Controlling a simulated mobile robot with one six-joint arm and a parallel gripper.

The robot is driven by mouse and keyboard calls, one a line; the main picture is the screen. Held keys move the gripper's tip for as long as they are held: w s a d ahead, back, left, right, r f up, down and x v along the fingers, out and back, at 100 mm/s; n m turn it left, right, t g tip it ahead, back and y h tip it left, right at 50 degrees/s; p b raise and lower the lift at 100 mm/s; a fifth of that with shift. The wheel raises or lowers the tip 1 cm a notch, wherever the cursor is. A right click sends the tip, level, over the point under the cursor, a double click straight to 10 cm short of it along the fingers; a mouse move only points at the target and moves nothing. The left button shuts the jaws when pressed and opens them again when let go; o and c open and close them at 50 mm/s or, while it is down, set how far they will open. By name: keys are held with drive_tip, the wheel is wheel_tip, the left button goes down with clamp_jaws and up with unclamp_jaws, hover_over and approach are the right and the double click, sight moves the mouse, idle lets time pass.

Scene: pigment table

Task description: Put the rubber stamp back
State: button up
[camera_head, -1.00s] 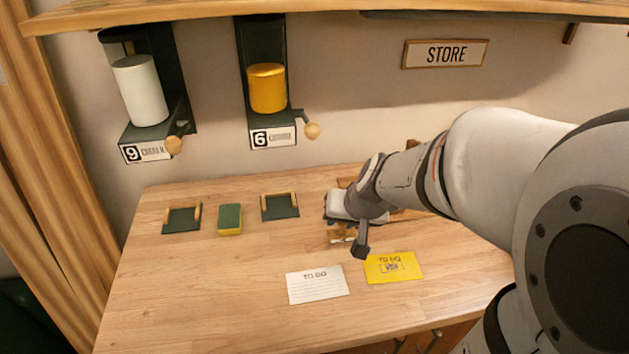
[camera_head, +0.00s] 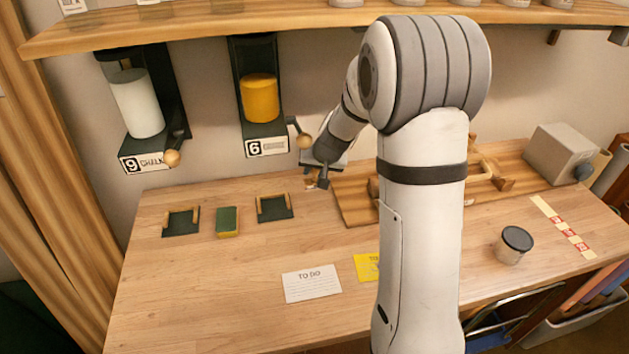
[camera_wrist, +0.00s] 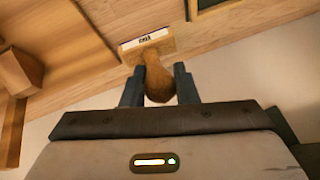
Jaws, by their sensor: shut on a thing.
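My gripper (camera_head: 317,181) hangs over the back of the table, left of the wooden board, near the wall. In the wrist view my gripper (camera_wrist: 160,88) is shut on the brown wooden handle of the rubber stamp (camera_wrist: 158,78). The stamp's light wooden block with a small label (camera_wrist: 148,44) shows beyond the fingertips. In the head view only a small part of the stamp (camera_head: 311,184) shows below my gripper. I cannot tell whether the stamp touches the table.
Two dark green holders with wooden bars (camera_head: 181,222) (camera_head: 275,207) flank a green and yellow sponge (camera_head: 227,222). A white card (camera_head: 311,284) and a yellow card (camera_head: 366,267) lie in front. A lidded jar (camera_head: 514,245) stands right. A wooden board (camera_head: 355,203) lies behind my arm. Dispensers (camera_head: 262,98) hang above.

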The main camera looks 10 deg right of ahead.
sight(315, 186)
wheel_tip(315, 186, down, 6)
drive_tip(key=shift+s+r+b, duration=0.1)
drive_tip(key=shift+s+b, duration=0.05)
drive_tip(key=shift+b, duration=0.6)
drive_tip(key=shift+w, duration=0.25)
drive_tip(key=shift+f, duration=0.2)
drive_tip(key=shift+f, duration=0.15)
drive_tip(key=o, duration=0.8)
drive_tip(key=shift+s+r+p, duration=0.15)
drive_tip(key=shift+r+p, duration=0.2)
drive_tip(key=shift+r, duration=0.25)
drive_tip(key=v, duration=1.1)
drive_tip(key=shift+s+d+r, duration=0.1)
drive_tip(key=shift+s, duration=0.05)
